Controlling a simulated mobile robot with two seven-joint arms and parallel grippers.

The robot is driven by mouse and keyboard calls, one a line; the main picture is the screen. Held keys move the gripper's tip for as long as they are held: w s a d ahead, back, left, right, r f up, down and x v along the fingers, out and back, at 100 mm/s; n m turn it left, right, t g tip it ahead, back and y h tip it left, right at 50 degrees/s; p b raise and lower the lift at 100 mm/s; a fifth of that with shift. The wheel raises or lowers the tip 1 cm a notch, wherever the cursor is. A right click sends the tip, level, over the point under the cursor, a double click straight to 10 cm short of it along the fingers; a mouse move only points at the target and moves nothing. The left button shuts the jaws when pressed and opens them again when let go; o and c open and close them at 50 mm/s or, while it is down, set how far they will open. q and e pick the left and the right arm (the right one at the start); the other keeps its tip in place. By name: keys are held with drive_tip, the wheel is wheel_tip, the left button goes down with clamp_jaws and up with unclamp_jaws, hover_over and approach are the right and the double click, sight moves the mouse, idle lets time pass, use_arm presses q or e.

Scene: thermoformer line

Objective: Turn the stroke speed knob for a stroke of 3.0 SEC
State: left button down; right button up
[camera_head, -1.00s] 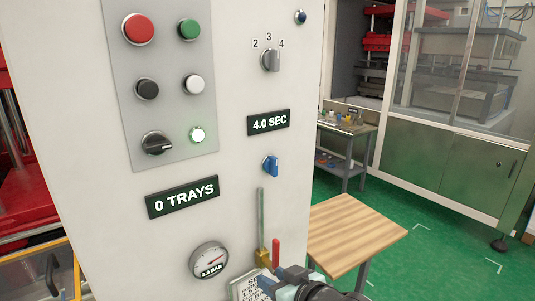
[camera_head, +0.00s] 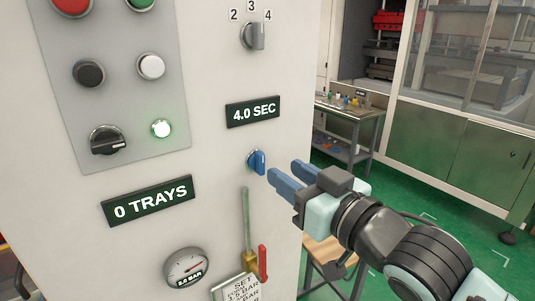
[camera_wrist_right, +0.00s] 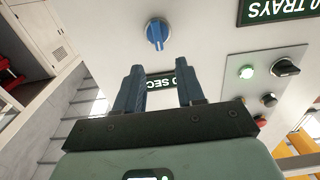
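A blue knob (camera_head: 257,162) sits on the pale control panel below a display (camera_head: 252,112) that reads 4.0 SEC. Above that display is a grey selector knob (camera_head: 254,36) with the marks 2, 3 and 4 over it; its exact setting is hard to tell. My right gripper (camera_head: 283,170) is open and empty, its blue fingers just right of the blue knob and not around it. In the right wrist view the blue knob (camera_wrist_right: 157,34) lies beyond the gap between the open fingertips (camera_wrist_right: 158,67). My left gripper is not in view.
A display (camera_head: 148,200) reads 0 TRAYS. A black selector (camera_head: 107,141) and a lit button (camera_head: 161,128) are above it. A pressure gauge (camera_head: 187,267), a red-handled lever (camera_head: 262,263) and a label (camera_head: 238,289) are lower down. A wooden-topped table (camera_head: 322,250) stands behind my right arm.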

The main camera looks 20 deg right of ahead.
sight(263, 156)
drive_tip(key=x, duration=0.7)
drive_tip(key=shift+p, duration=0.4)
drive_tip(key=shift+s, duration=0.1)
clamp_jaws()
